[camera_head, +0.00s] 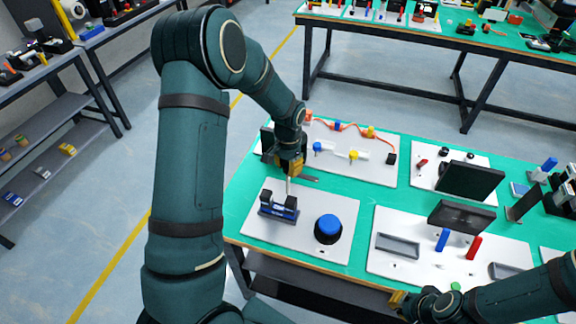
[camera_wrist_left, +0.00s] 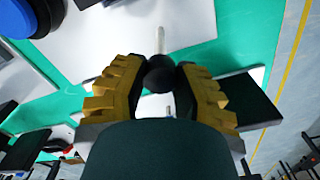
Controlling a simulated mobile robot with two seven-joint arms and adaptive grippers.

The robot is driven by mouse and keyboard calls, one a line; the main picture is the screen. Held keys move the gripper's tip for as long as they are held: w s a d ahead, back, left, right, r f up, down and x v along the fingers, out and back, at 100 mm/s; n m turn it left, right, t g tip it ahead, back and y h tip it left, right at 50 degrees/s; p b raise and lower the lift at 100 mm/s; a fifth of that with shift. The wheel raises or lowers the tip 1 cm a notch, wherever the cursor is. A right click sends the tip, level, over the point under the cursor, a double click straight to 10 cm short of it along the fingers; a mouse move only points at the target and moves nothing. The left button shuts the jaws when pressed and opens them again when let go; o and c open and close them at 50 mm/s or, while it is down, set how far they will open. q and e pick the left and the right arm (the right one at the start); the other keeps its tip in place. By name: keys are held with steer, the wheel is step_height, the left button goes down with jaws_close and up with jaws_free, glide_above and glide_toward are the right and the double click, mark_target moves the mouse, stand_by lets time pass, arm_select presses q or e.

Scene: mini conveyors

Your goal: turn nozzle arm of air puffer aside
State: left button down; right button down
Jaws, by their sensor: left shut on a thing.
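A small blue-and-black device (camera_head: 278,209), which I take to be the air puffer, stands on a white panel on the green bench. A thin pale rod (camera_head: 289,186) rises from it towards my left gripper (camera_head: 290,166). In the left wrist view the yellow fingers of my left gripper (camera_wrist_left: 157,85) are closed around a black ball (camera_wrist_left: 158,73) at the end of the pale rod (camera_wrist_left: 160,40). The fingers partly hide the ball. My right gripper (camera_head: 399,300) is low at the lower right, over the bench's front edge; its finger opening is not clear.
A big blue button (camera_head: 328,227) on a black base stands just right of the device; its blue cap also shows in the left wrist view (camera_wrist_left: 25,18). Panels with an orange cable (camera_head: 350,127), a black screen (camera_head: 468,181) and blue and red pegs lie behind and right.

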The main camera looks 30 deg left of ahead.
arm_select(q)
steer(key=shift+d, duration=0.1)
steer(key=c, duration=0.6)
jaws_free()
step_height(320, 180, up, 12)
stand_by(0.5)
